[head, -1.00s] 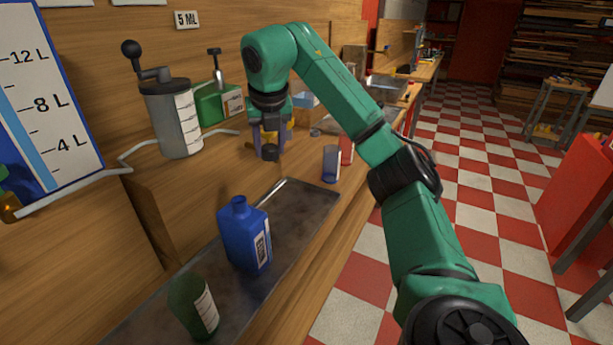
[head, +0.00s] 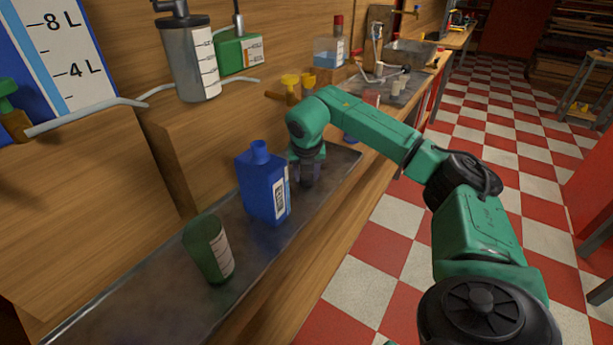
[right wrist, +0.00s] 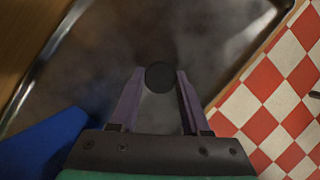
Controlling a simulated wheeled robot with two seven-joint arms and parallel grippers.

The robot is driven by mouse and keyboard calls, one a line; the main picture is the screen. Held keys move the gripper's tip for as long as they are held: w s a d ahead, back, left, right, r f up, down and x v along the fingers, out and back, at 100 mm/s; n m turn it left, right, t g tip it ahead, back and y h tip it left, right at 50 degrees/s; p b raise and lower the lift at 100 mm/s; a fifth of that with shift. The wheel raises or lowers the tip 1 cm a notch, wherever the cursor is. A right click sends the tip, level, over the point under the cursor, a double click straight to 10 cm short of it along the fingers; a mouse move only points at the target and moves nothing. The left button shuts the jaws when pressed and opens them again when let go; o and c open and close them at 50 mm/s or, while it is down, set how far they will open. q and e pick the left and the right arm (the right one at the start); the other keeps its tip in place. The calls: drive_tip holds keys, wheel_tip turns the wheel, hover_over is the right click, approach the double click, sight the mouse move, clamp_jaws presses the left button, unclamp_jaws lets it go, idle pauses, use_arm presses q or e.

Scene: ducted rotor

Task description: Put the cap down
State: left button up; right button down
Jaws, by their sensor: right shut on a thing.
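The cap is a small dark round disc (right wrist: 160,76) between the fingertips of my right gripper in the right wrist view. My right gripper (head: 307,178) is shut on it, low over the far part of the metal tray (head: 110,300), just right of the blue bottle. Whether the cap touches the tray I cannot tell. The blue bottle (head: 262,188) stands upright on the tray with its neck open; its edge also shows at lower left in the right wrist view (right wrist: 45,145). My left gripper is not in view.
A dark green cup (head: 208,248) stands on the tray nearer than the bottle. A grey canister (head: 190,60) and a green container (head: 240,54) stand on the wooden ledge behind. Yellow funnels (head: 290,82) sit farther back. The tray's near end is clear.

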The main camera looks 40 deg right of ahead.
drive_tip(key=shift+f, duration=0.4)
drive_tip(key=shift+c, duration=1.8)
unclamp_jaws()
drive_tip(key=shift+r, duration=0.1)
drive_tip(key=shift+r, duration=0.3)
drive_tip(key=v, duration=1.1)
drive_tip(key=shift+s+a+r, duration=0.15)
drive_tip(key=shift+a+r, duration=0.05)
drive_tip(key=shift+r, duration=0.05)
